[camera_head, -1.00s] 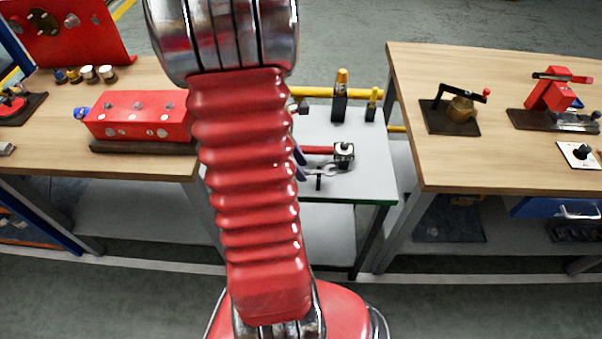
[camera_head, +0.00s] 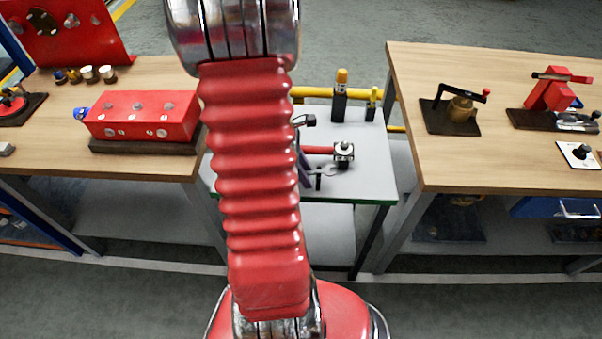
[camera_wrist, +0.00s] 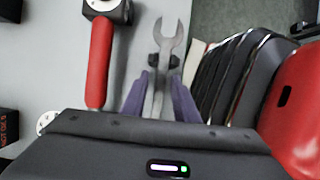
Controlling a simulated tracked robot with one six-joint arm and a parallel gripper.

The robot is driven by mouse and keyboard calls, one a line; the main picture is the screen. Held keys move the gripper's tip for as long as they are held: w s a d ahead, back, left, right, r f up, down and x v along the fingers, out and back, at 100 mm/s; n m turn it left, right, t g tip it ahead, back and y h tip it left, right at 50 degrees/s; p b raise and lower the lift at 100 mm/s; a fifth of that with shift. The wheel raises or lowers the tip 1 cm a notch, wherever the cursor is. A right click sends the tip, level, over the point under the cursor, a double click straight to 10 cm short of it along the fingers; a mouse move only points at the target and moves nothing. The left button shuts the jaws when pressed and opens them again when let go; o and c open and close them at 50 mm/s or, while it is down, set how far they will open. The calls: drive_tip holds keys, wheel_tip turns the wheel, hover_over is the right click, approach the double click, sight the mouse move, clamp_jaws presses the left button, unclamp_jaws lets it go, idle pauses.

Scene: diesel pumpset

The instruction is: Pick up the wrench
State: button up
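The wrench (camera_wrist: 172,38) is silver-grey, with its open jaw pointing up in the wrist view. In the head view a small part of it (camera_head: 325,174) shows near the front edge of the grey table (camera_head: 370,170), at a small black holder (camera_head: 318,182). My gripper (camera_wrist: 161,78) has its purple fingers on either side of the wrench's handle in the wrist view. They look apart, with gaps beside the handle, and I cannot see them pressing on it. In the head view my arm hides most of the gripper; a dark finger (camera_head: 304,173) shows beside the wrench.
A red-handled hammer (camera_wrist: 101,55) lies close left of the wrench; its head (camera_head: 344,152) shows in the head view. Yellow-topped tools (camera_head: 340,97) stand at the back. Wooden benches (camera_head: 440,165) with red equipment flank the grey table.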

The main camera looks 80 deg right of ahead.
clamp_jaws()
idle(1.1)
